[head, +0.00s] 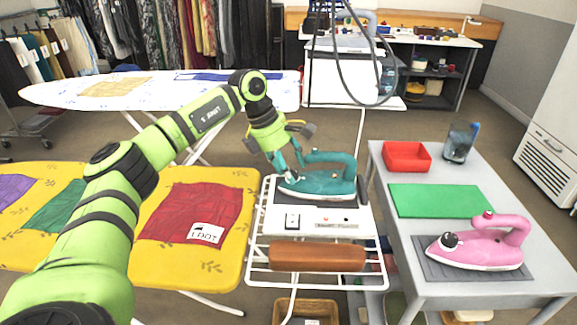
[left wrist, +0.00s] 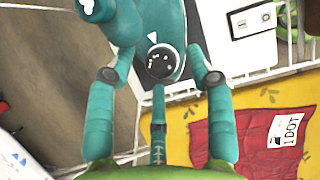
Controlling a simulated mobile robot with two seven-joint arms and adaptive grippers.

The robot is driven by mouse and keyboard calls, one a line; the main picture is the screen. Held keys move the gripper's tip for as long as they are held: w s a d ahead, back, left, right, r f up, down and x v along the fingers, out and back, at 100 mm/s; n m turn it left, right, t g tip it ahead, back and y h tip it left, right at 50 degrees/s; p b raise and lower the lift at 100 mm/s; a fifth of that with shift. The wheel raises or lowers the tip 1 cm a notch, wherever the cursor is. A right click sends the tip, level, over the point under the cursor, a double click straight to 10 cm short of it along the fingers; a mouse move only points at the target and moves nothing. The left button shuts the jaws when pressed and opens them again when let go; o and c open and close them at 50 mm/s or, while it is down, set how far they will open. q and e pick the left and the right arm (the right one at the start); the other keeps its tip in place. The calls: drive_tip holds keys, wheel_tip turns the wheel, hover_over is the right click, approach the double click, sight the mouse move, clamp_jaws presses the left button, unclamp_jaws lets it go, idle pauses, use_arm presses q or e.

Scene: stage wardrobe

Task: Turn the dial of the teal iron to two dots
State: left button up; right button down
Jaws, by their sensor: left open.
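My left gripper (head: 284,163) is at the iron's left end and hides the dial in the head view. In the left wrist view the black dial (left wrist: 160,64) with white dot marks sits on the teal iron (left wrist: 168,22), a white triangle beside it. The open fingers of my left gripper (left wrist: 160,80) stand apart around the dial, with gaps visible. Which mark faces the triangle is too small to tell. My right gripper is not in view.
A yellow ironing board (head: 150,245) with a red cloth labelled "1 DOT" (head: 190,212) lies left. A brown roll (head: 318,256) is on the rack in front. On the grey table (head: 400,222) at right are a pink iron (head: 480,247), green mat (head: 440,200) and red tray (head: 407,157).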

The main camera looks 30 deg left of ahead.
use_arm(q)
drive_tip(key=shift+r, duration=0.15)
drive_tip(key=v, duration=1.1)
drive_tip(key=shift+r, duration=0.35)
drive_tip(key=shift+a, duration=0.1)
